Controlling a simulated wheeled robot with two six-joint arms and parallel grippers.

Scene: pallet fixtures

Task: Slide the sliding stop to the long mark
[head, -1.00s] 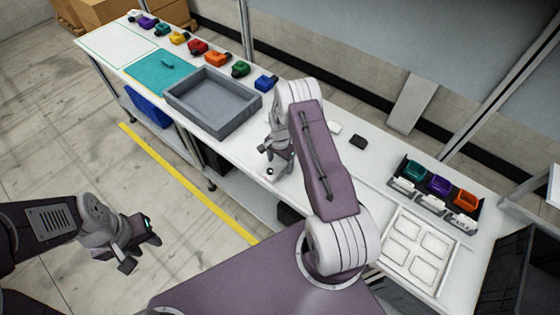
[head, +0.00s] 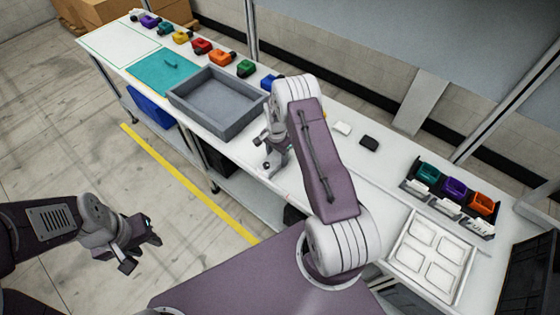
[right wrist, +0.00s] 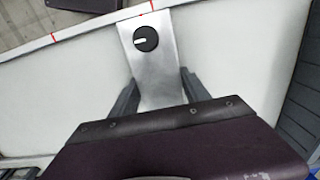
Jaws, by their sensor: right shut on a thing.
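The sliding stop (right wrist: 158,60) is a bare metal plate with a round black knob, seen in the right wrist view. It reaches to the white table's front rail, which carries two red marks. One mark (right wrist: 152,6) is at the plate's end and the other (right wrist: 55,39) is off to the left; I cannot tell their lengths apart surely. My right gripper (right wrist: 155,90) is shut on the stop, one dark finger on each side of the plate. In the head view my right gripper (head: 272,160) is low at the table's front edge. My left gripper (head: 140,252) is open and empty over the floor.
A grey tray (head: 218,128) stands left of my right gripper, close to it. Beyond are a teal mat (head: 150,76) and a row of coloured blocks. A black rack (head: 415,190) and a white tray (head: 405,255) with pads are at the right.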

